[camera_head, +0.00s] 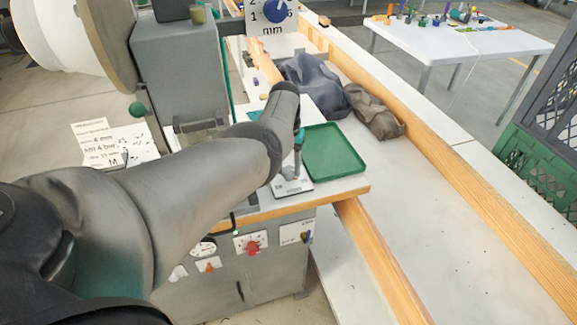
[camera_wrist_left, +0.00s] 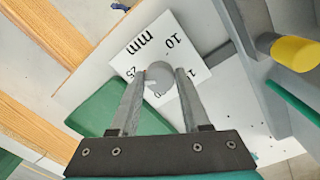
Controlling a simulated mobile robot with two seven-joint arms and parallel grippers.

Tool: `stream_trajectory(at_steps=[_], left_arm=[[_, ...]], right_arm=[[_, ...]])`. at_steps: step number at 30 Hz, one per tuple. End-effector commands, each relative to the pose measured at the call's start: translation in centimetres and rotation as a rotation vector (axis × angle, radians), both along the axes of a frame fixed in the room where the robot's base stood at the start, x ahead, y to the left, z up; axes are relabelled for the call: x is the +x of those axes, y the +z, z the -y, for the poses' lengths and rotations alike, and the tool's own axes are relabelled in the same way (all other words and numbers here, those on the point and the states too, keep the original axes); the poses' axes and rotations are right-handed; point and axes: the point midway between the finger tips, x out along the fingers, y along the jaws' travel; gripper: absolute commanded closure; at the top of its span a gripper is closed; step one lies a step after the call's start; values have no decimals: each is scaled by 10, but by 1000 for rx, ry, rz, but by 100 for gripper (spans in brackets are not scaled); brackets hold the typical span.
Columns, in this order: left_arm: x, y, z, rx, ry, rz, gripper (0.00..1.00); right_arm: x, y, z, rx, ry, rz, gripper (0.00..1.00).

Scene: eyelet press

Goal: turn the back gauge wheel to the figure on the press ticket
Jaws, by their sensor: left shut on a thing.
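The back gauge wheel (camera_wrist_left: 159,75) is a round grey knob on a white square plate (camera_wrist_left: 186,42) marked in mm, with 10, 15 and 25 readable in the left wrist view. My left gripper (camera_wrist_left: 162,82) points down over the plate and is shut on the wheel, one finger on each side. In the head view the plate (camera_head: 292,188) lies at the table's front corner, under my left gripper (camera_head: 297,166). The wheel's pointer setting is not clear. The press ticket (camera_head: 108,143) is a white sheet at the left; "4 mm", "4 bar" and "M" are readable, another line is blurred. My right gripper is out of view.
A green tray (camera_head: 334,150) lies just right of the plate. A blue dial (camera_head: 275,11) marked mm stands behind. The grey press body (camera_head: 180,70) is at the left. Dark cloths (camera_head: 315,83) lie farther back. Knobs, one red (camera_head: 252,246), are on the front panel below.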

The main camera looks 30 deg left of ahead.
Motion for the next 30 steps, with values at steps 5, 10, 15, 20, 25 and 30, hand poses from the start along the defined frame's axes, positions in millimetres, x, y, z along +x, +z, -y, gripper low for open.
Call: stream_trajectory(at_steps=[5, 10, 15, 20, 25, 30], left_arm=[[0, 0, 0, 1, 0, 0, 89], [0, 0, 0, 1, 0, 0, 100], [0, 0, 0, 1, 6, -1, 100], [0, 0, 0, 1, 42, -1, 100], [0, 0, 0, 2, 132, 0, 100], [0, 0, 0, 2, 270, -1, 100]], right_arm=[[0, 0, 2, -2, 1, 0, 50], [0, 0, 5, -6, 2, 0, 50], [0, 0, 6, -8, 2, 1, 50], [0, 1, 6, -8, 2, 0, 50], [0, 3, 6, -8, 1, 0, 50], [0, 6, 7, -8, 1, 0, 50]])
